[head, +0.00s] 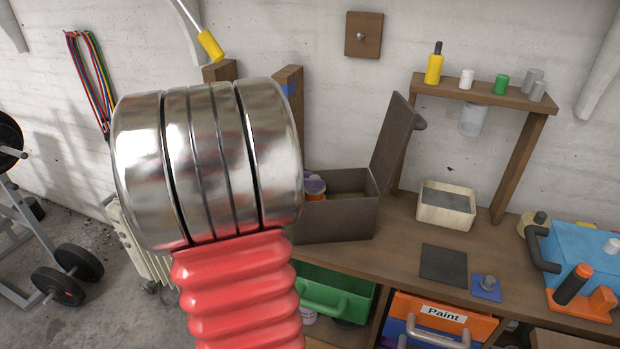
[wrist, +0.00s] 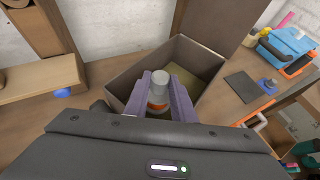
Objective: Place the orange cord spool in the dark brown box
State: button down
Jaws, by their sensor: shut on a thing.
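The dark brown box (head: 335,222) stands on the workbench with its lid (head: 394,140) tipped up at the back right. It also shows in the wrist view (wrist: 211,57), open from above. My gripper (wrist: 166,103), with purple fingers, is shut on the orange cord spool (wrist: 158,99), which has a pale grey end. The spool is within the box's opening, toward its left side. In the head view, a bit of the orange spool (head: 315,196) and my gripper (head: 314,183) show at the box's left end. Whether the spool touches the box floor is hidden.
A cream tray (head: 446,207) and a dark flat plate (head: 443,264) lie right of the box. A small shelf (head: 480,92) with bottles stands behind. A blue toolbox (head: 582,255) is at the far right. My arm blocks the box's left surroundings in the head view.

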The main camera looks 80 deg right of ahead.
jog(key=shift+f, duration=0.6)
jog(key=c, duration=1.5)
grip_release()
jog(key=shift+r, duration=0.55)
jog(key=v, duration=1.2)
